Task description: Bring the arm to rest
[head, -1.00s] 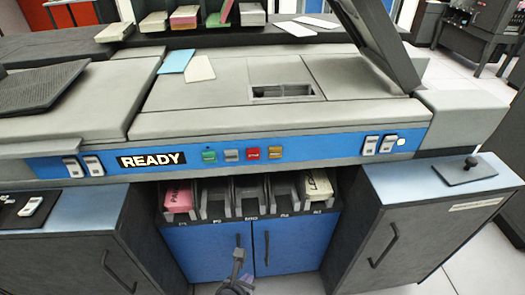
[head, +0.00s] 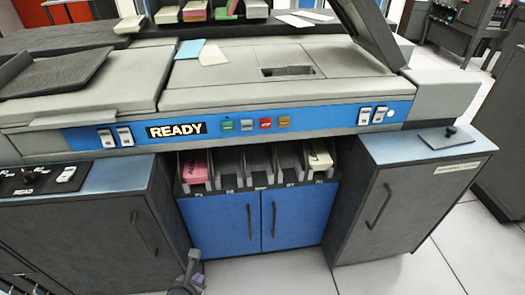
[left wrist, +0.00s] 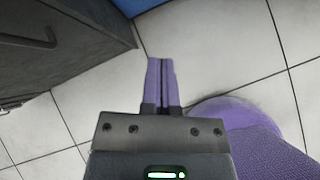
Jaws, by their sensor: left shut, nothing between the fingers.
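My left gripper (head: 193,262) is low in the head view, in front of the grey left cabinet and left of the blue doors. In the left wrist view its two purple fingers (left wrist: 161,84) are pressed together with nothing between them. They hang over the white tiled floor, apart from the cabinet. My right gripper shows in neither view.
The card machine (head: 240,125) with its READY sign stands ahead. Pink cards (head: 194,171) and pale cards (head: 320,158) lie in the outer slots below it. Grey cabinets (head: 88,232) (head: 400,205) flank the blue doors (head: 262,222). The tiled floor (head: 290,275) in front is clear.

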